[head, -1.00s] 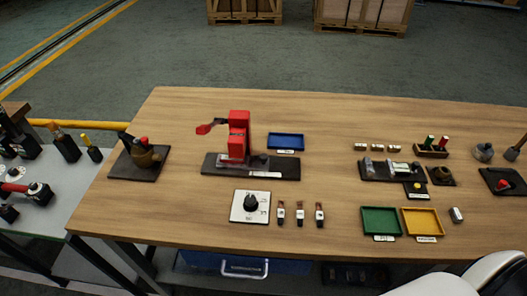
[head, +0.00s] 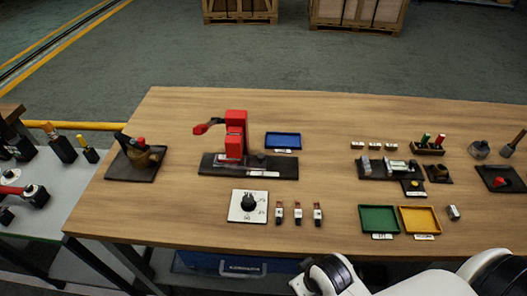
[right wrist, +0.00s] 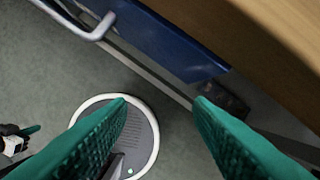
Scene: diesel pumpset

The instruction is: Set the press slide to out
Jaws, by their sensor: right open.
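The red press (head: 236,138) stands on a dark base plate (head: 280,170) at the left-middle of the table in the head view. Its red lever (head: 206,128) points left. A pale slide piece (head: 229,162) sits at the foot of the press; I cannot tell its exact position. My right gripper (right wrist: 160,100) shows in the right wrist view with its green fingers wide apart and nothing between them. It is below the table edge, over the floor. My right arm is at the bottom right of the head view, well away from the press.
A dial plate (head: 248,207) and several small dark-and-orange parts lie in front of the press. Green (head: 380,219) and yellow (head: 420,219) trays lie to the right. A blue drawer (right wrist: 165,40) is under the wooden tabletop (right wrist: 285,30).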

